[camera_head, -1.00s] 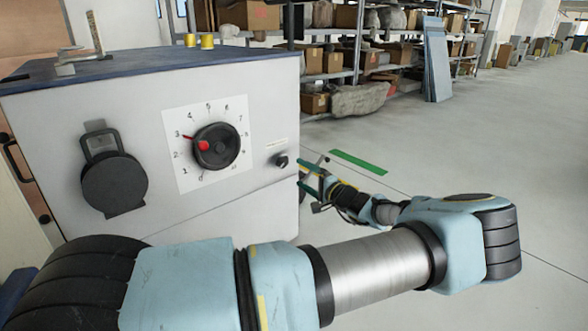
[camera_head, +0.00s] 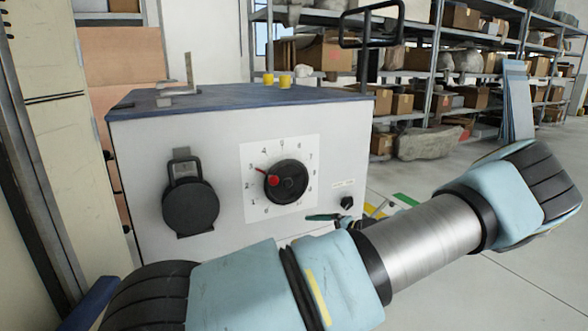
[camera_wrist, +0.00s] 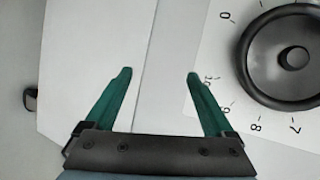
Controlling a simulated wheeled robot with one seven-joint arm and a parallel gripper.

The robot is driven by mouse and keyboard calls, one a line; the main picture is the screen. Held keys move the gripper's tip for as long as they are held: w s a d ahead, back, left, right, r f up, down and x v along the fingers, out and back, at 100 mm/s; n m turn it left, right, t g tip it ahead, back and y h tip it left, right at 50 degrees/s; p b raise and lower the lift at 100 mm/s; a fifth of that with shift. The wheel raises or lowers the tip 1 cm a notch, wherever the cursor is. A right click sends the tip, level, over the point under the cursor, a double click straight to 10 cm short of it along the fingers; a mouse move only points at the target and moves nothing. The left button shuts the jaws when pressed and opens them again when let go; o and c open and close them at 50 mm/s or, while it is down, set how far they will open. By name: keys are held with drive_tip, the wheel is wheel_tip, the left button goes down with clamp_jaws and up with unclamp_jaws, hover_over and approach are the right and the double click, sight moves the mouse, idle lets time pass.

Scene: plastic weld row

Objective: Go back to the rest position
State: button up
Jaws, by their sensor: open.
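My gripper (camera_wrist: 158,73) is open, with two green fingers apart and nothing between them in the wrist view. In the head view a green finger (camera_head: 322,217) shows in front of the lower right of the white machine box (camera_head: 220,140); my arm hides most of the rest. The box front has a black dial (camera_head: 287,182) with its red pointer near 3. The dial also shows in the wrist view (camera_wrist: 290,55), right of the fingers and apart from them.
A black round latch (camera_head: 190,207) hangs left of the dial, and a small black knob (camera_head: 347,202) sits to its right. Shelves with cartons (camera_head: 400,103) stand behind. Open floor (camera_head: 540,255) lies to the right.

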drive_tip(key=s+a+n+g+h, duration=0.45)
drive_tip(key=s+a+g, duration=0.35)
drive_tip(key=s+a, duration=0.3)
drive_tip(key=s+a+r+n+h, duration=0.35)
drive_tip(key=s+r+h, duration=0.25)
drive_tip(key=s+r, duration=0.6)
wheel_tip(320, 180, up, 30)
drive_tip(key=w+m+p, duration=0.1)
drive_tip(key=p, duration=2.8)
drive_tip(key=shift+a+r+t, duration=0.25)
drive_tip(key=shift+a+t, duration=0.05)
drive_tip(key=shift+t, duration=0.1)
drive_tip(key=shift+o, duration=0.2)
drive_tip(key=shift+w, duration=0.15)
